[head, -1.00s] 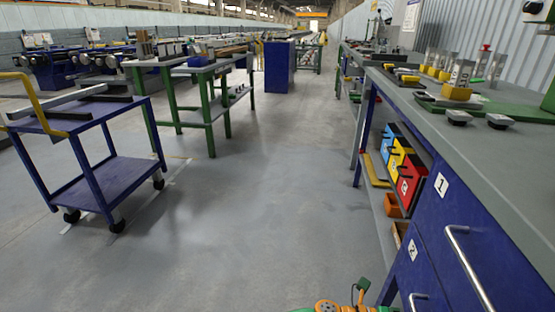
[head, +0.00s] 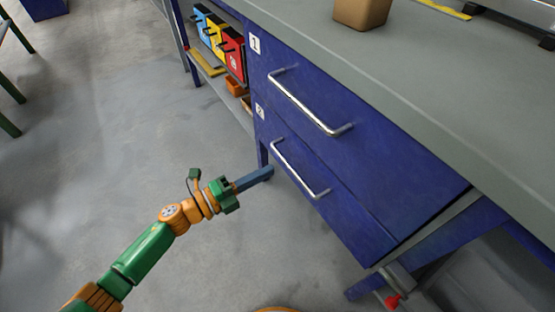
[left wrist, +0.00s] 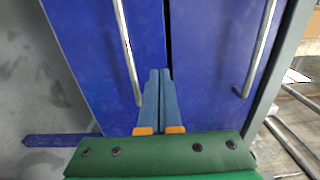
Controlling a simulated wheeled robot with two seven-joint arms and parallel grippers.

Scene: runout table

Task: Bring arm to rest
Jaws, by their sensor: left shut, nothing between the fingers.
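My left gripper (head: 268,172) is in the head view, its arm reaching in from the lower left. Its blue fingers are shut with nothing between them. They point at the front of the blue drawer unit, close to the left end of the lower drawer's handle (head: 300,170). In the left wrist view the shut fingers (left wrist: 159,72) lie in front of the blue drawer fronts, between two metal handles. I cannot tell whether the fingertips touch the drawer front. My right gripper is in neither view.
The upper drawer (head: 340,105), marked 1, and the lower drawer (head: 345,215) both look closed. A grey worktop (head: 440,75) above holds a brown block (head: 362,12). Blue, yellow and red bins (head: 232,55) stand on a shelf beyond. The floor (head: 110,150) at left is clear.

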